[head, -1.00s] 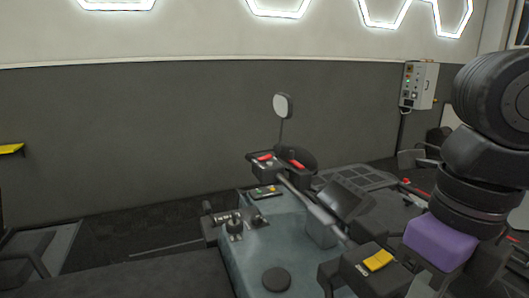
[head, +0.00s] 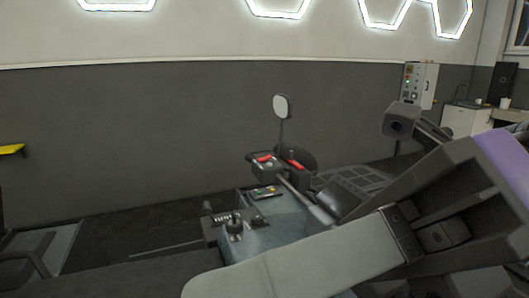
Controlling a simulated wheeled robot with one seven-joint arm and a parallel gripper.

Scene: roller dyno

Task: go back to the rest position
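My gripper (head: 440,205) fills the lower right of the head view, seen close up as dark angular parts with a purple section (head: 505,155) behind them. A dark block (head: 400,122) sticks out at its upper left, and a long pale grey part (head: 300,260) runs down to the left below it. Its fingers cannot be made out clearly, so I cannot tell whether it is open. I see nothing held in it.
The teal-grey machine (head: 255,240) stands beyond my arm, partly hidden, with red-handled controls, a joystick (head: 235,227) and a round mirror (head: 283,106) on a stalk. A control box (head: 420,84) hangs on the wall. A counter (head: 465,120) stands at right.

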